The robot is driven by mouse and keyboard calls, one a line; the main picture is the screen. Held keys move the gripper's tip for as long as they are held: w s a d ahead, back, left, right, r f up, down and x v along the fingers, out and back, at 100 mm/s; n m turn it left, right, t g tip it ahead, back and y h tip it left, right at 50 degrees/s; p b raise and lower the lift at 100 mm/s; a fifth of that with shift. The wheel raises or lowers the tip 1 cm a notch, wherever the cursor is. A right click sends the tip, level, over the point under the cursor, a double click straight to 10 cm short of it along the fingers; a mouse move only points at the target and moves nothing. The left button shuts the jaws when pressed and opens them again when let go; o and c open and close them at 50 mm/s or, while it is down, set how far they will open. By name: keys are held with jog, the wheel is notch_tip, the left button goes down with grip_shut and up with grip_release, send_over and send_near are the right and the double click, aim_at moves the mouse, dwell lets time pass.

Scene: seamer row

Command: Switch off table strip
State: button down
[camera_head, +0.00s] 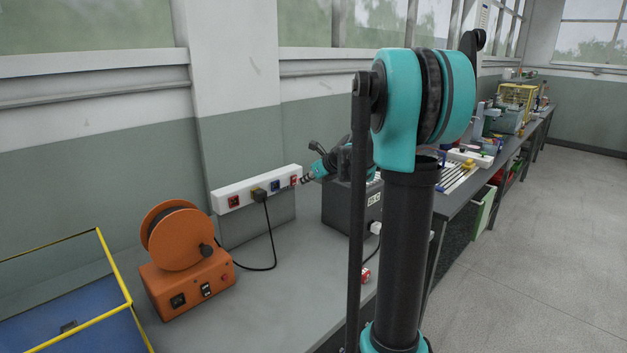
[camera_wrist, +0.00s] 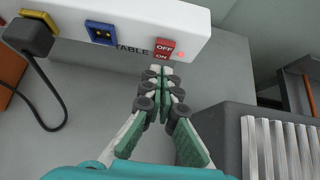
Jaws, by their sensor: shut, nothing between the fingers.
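The table strip (camera_head: 246,188) is a long white power strip on the wall above the bench. In the wrist view its white face (camera_wrist: 192,22) carries the word TABLE. A red rocker switch (camera_wrist: 164,49) marked OFF above and ON below sits at its right end, with a small reddish light (camera_wrist: 180,53) beside it. My gripper (camera_wrist: 160,74) is shut and empty, its fingertips just below the ON half in the picture; I cannot tell whether they touch it. In the head view my gripper (camera_head: 302,181) is at the strip's right end.
A black plug (camera_head: 258,195) with a hanging cable sits in the strip. An orange reel machine (camera_head: 186,262) stands left of it. A dark grey box (camera_head: 343,211) stands close on the right, beside my arm. A yellow-edged blue bin (camera_head: 75,325) is at far left.

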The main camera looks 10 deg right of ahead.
aim_at(294, 178)
jog(key=shift+w+a+r, duration=0.15)
jog(key=shift+w+a, duration=0.5)
jog(key=shift+w, duration=0.3)
jog(key=shift+w+a+r, duration=0.15)
jog(key=shift+w+a, duration=0.1)
jog(key=shift+w, duration=0.1)
jog(key=shift+r, duration=0.8)
